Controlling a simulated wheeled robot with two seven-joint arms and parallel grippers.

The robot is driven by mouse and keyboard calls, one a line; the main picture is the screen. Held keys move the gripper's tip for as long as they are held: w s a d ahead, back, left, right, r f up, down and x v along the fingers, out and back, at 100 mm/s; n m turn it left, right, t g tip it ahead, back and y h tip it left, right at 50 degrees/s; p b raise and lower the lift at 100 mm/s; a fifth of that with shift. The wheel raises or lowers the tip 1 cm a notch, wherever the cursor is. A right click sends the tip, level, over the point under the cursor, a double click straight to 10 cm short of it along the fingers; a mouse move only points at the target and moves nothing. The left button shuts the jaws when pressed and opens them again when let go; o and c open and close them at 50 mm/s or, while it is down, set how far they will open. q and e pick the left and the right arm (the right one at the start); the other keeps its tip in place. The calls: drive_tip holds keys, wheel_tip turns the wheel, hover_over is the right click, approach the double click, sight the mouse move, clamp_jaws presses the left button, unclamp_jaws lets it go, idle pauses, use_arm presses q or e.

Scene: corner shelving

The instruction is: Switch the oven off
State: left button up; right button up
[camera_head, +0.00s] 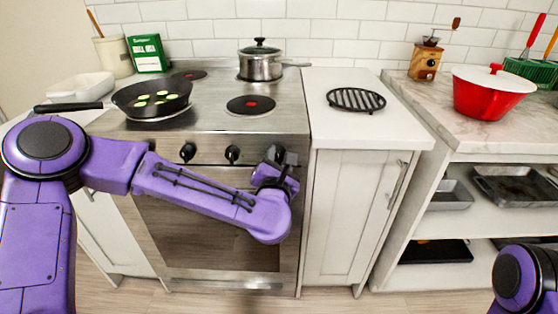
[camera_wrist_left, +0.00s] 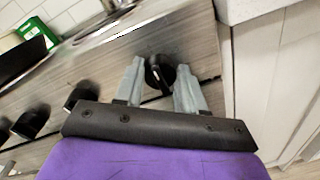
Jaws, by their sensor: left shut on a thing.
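The oven (camera_head: 215,262) is a steel range with black knobs along its front panel. Two knobs, the left one (camera_head: 187,152) and the middle one (camera_head: 232,153), show clear of my arm. My left gripper (camera_head: 276,156) is at the right end of the panel. In the left wrist view, my left gripper (camera_wrist_left: 159,78) is shut on the rightmost knob (camera_wrist_left: 158,70), with one grey finger on each side. More knobs (camera_wrist_left: 80,95) show to its left there. My right gripper is not in view; only part of my right arm shows.
A black frying pan (camera_head: 150,98) with green slices sits front left on the cooktop, and a steel pot (camera_head: 261,63) stands at the back right. A black trivet (camera_head: 356,99) lies on the white counter. A red pot (camera_head: 490,93) stands further right.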

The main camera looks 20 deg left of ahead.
use_arm(q)
drive_tip(key=o, duration=1.1)
drive_tip(key=shift+c, duration=0.2)
drive_tip(key=v, duration=1)
drive_tip(key=shift+s+b, duration=0.3)
drive_tip(key=shift+b, duration=0.15)
